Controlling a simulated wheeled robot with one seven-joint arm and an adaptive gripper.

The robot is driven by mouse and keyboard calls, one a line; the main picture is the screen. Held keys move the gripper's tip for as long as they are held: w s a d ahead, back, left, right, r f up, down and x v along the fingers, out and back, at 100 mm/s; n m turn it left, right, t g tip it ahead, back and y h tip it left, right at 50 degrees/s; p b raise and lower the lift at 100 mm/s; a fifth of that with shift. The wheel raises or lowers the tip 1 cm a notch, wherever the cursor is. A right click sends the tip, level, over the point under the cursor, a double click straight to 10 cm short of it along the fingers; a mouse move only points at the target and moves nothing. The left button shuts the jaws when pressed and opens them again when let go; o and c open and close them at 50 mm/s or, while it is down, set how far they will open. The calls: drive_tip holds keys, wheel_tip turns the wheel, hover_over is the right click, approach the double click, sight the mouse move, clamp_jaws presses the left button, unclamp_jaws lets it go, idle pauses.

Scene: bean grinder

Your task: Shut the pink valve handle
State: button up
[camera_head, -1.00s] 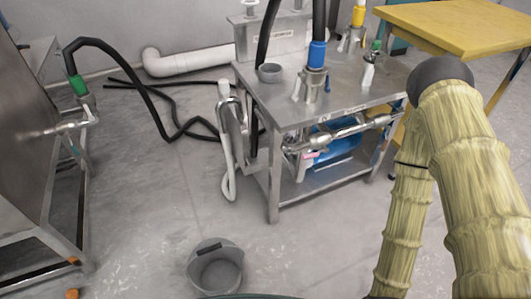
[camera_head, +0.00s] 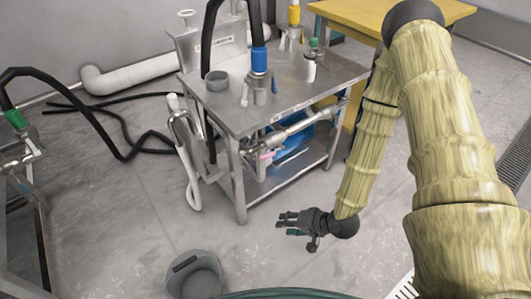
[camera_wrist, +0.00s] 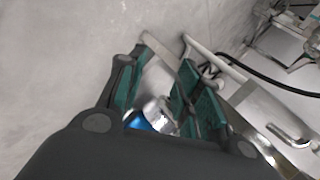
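A small pink valve handle (camera_head: 266,155) shows below the front edge of the steel table, beside the metal pipework (camera_head: 290,133). It is tiny in the head view, and I cannot make it out in the wrist view. My gripper (camera_head: 284,226) is low in front of the table, to the right of its front leg and below the handle, apart from both. Its fingers are spread apart and hold nothing. In the wrist view the two green-padded fingers (camera_wrist: 158,90) stand apart, with a shiny metal part and a blue patch seen beyond them.
The steel table (camera_head: 225,105) carries hoses, a grey cup (camera_head: 216,81) and fittings. A blue tank (camera_head: 288,140) sits under it. A grey bucket (camera_head: 194,275) stands on the floor. A yellow table (camera_head: 400,18) is behind.

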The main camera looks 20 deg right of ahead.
drive_tip(key=w+d+r+m+t+y+p, duration=0.1)
drive_tip(key=w+d+r+m+t+y, duration=0.15)
drive_tip(key=w+r, duration=0.5)
drive_tip(key=m+t+y+p, duration=0.2)
drive_tip(key=m+t+y, duration=0.1)
approach(267, 156)
drive_tip(key=shift+n, duration=0.25)
drive_tip(key=b+x, duration=0.1)
drive_tip(key=x, duration=0.2)
drive_tip(key=b+x, duration=0.1)
drive_tip(key=x, duration=0.3)
drive_tip(key=b+x, duration=0.1)
drive_tip(key=x, duration=0.2)
drive_tip(key=shift+w+f+b, duration=0.25)
drive_tip(key=shift+f+b, duration=0.1)
drive_tip(key=shift+c, duration=0.3)
clamp_jaws()
